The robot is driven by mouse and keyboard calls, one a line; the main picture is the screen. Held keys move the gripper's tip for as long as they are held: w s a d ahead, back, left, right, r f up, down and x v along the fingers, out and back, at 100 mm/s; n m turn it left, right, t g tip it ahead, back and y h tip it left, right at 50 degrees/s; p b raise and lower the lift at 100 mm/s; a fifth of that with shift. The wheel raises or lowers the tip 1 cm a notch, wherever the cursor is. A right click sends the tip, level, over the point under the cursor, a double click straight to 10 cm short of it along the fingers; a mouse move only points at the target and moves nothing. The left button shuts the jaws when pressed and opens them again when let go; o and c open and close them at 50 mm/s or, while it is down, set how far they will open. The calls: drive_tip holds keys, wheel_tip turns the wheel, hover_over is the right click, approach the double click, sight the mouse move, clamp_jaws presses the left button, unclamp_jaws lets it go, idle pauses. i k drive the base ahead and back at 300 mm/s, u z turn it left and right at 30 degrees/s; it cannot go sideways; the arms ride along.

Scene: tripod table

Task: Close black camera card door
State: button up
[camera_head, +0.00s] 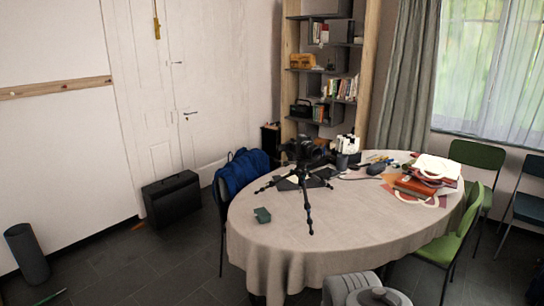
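A black camera (304,150) sits on top of a small black tripod (306,195) whose legs are spread on the tablecloth. The camera is small in this view, so I cannot make out its card door or whether the door is open or shut. The tripod stands on a round table (285,232) with a pale beige cloth. Part of my own grey arm shows at the bottom edge, right of centre. My gripper's fingers cannot be seen, and nothing of mine is near the camera.
Red bags (416,186), papers and a white device (347,144) crowd the right and back. Green chairs (455,243) stand at the right; a blue bag (241,174) is on the left chair. The front tabletop is clear.

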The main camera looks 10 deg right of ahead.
sight(281, 147)
drive_tip(key=u, duration=0.7)
drive_tip(key=i, duration=0.7)
drive_tip(key=u, duration=1)
drive_tip(key=i, duration=1.75)
drive_tip(key=z, duration=1)
drive_tip(key=i, duration=0.55)
drive_tip(key=z, duration=0.6)
